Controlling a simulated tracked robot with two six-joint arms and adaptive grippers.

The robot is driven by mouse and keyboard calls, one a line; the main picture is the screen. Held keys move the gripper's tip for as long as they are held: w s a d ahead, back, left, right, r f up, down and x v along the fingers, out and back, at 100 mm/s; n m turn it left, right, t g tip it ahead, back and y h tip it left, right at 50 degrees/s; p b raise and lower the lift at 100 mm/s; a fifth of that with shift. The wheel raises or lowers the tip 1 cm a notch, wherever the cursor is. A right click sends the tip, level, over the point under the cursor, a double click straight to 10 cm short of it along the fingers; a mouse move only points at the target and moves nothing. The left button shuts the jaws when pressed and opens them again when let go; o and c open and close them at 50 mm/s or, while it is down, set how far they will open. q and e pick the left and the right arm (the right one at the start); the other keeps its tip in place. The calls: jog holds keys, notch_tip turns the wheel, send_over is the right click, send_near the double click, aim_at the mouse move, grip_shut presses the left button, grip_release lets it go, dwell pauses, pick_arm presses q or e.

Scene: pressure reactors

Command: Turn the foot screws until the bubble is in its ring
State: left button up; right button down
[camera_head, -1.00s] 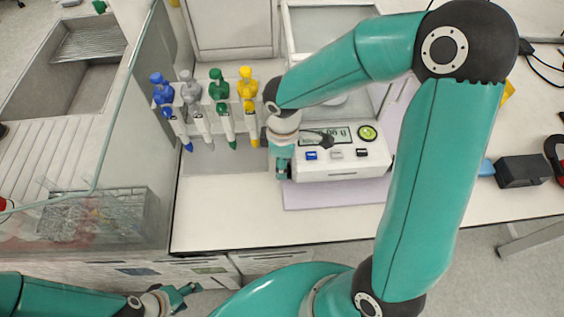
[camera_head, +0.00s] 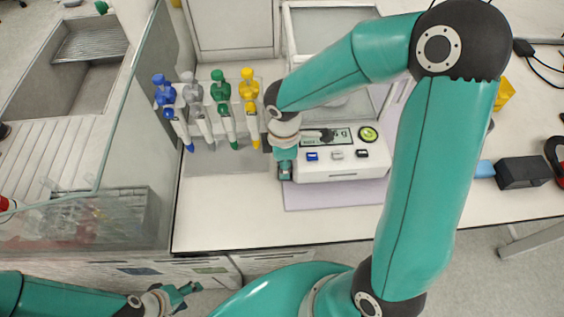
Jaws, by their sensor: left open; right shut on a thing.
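The white balance (camera_head: 340,170) stands on a pale lilac mat (camera_head: 335,196) on the bench. Its round green bubble level (camera_head: 368,134) is at the right of the front panel, beside the display (camera_head: 326,138); the bubble's exact place in its ring is too small to tell. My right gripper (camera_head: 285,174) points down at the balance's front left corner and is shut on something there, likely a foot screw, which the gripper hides. My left gripper (camera_head: 178,297) is open and empty, low at the left, in front of the bench.
A rack with several pipettes (camera_head: 219,90) in blue, grey, green and yellow stands left of the balance. A sink (camera_head: 85,75) and a clear bin (camera_head: 100,220) are further left. A dark box (camera_head: 520,172) lies at the right.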

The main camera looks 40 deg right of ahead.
jog(key=shift+w+r+n, duration=0.15)
jog(key=shift+n, duration=0.75)
jog(key=c, duration=1.1)
grip_release()
notch_tip(320, 180, up, 12)
jog(key=shift+f, duration=0.1)
